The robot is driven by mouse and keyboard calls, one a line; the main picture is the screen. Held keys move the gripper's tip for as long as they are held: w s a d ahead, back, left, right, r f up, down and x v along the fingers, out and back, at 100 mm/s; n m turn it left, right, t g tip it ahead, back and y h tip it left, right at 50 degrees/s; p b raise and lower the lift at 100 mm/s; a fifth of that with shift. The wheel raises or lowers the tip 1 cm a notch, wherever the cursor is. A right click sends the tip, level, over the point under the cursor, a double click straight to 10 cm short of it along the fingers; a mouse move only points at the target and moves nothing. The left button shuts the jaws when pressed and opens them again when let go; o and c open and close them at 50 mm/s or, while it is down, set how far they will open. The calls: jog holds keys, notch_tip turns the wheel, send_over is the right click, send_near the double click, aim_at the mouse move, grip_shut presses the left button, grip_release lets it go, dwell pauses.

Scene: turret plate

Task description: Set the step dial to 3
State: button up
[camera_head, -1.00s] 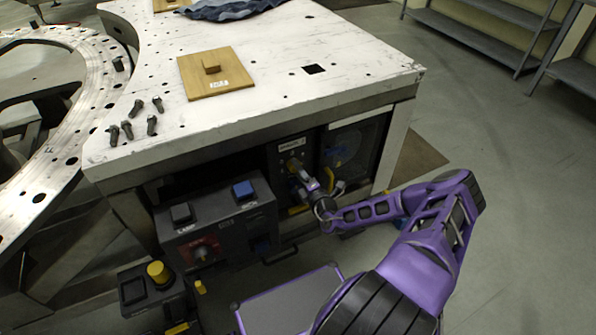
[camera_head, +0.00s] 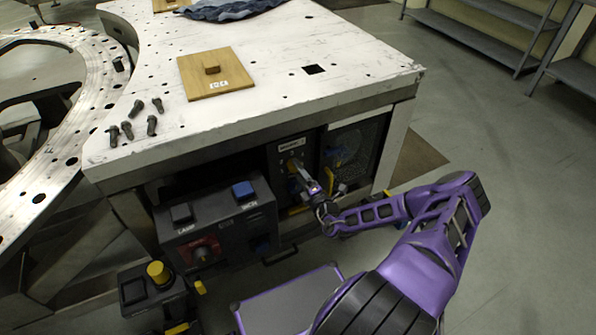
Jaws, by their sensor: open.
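A dark control box (camera_head: 215,222) with a grey and a blue button and a red-plated knob stands left of my gripper. The white table (camera_head: 280,60) overhangs the panel. A round-grilled panel (camera_head: 350,150) is at right.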

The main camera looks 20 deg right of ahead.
jog(key=s, duration=1.6)
jog(key=shift+d+p, duration=0.3)
jog(key=shift+p, duration=0.1)
jog(key=shift+r, duration=0.1)
